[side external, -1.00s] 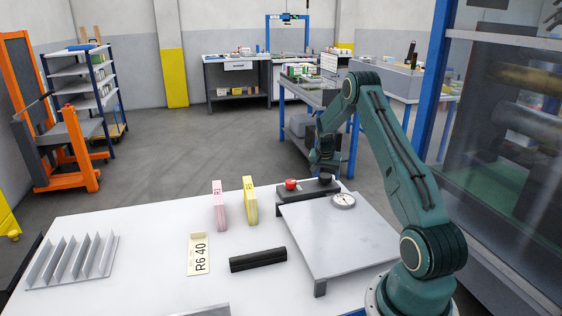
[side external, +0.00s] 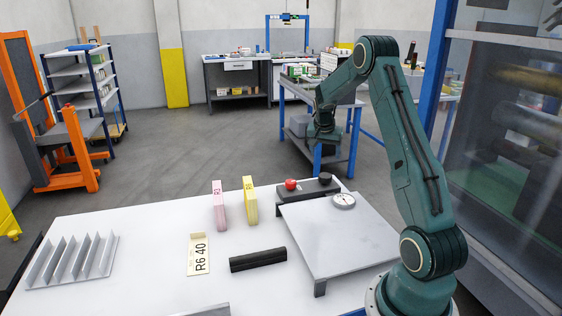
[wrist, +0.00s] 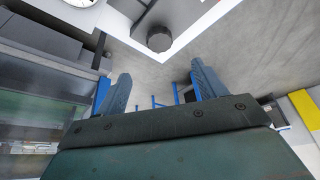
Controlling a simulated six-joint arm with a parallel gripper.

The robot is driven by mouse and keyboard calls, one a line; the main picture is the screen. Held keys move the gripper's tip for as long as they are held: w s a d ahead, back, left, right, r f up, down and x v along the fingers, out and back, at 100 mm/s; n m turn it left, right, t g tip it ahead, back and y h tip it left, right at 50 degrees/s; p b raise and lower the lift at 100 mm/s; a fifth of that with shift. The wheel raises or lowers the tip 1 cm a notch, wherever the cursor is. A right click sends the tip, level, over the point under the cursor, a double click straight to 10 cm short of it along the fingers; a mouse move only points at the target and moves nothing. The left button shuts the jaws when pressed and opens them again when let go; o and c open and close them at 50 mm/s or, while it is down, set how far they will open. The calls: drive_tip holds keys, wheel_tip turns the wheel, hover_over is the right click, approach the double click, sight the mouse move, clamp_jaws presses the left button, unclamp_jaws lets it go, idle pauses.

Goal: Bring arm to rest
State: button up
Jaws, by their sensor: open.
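My gripper (side external: 318,133) is raised above the far right part of the white table (side external: 130,225), past its back edge in the side external view. In the wrist view my gripper (wrist: 160,86) shows two blue-grey fingers spread apart with nothing between them. My gripper touches nothing on the table.
On the table are a pink block (side external: 219,206), a yellow block (side external: 250,201), an R6 40 card (side external: 198,255), a black bar (side external: 258,259), a slotted rack (side external: 72,262) and a raised grey plate (side external: 335,240) with a dial (side external: 344,201). A glass-fronted machine (side external: 510,130) stands at right.

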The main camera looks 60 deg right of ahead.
drive_tip(key=shift+a+r, duration=0.2)
drive_tip(key=shift+r, duration=0.25)
drive_tip(key=a+r+n+t+y, duration=0.1)
drive_tip(key=a+r+n, duration=0.1)
drive_tip(key=a+r, duration=0.45)
drive_tip(key=a+r+n+t, duration=0.1)
drive_tip(key=a+r+n, duration=0.25)
drive_tip(key=a, duration=0.65)
drive_tip(key=a+r+n+t+y, duration=0.1)
drive_tip(key=a+r+n, duration=0.1)
drive_tip(key=a+r, duration=0.5)
drive_tip(key=s+a+f+n+t+y, duration=0.1)
drive_tip(key=s+a+n, duration=0.7)
drive_tip(key=s+a, duration=0.9)
drive_tip(key=a+y, duration=0.1)
drive_tip(key=a, duration=0.3)
drive_tip(key=shift+s+a+f+n+t+y, duration=0.2)
drive_tip(key=shift+a+n+t+y, duration=0.1)
drive_tip(key=shift+n+t, duration=0.1)
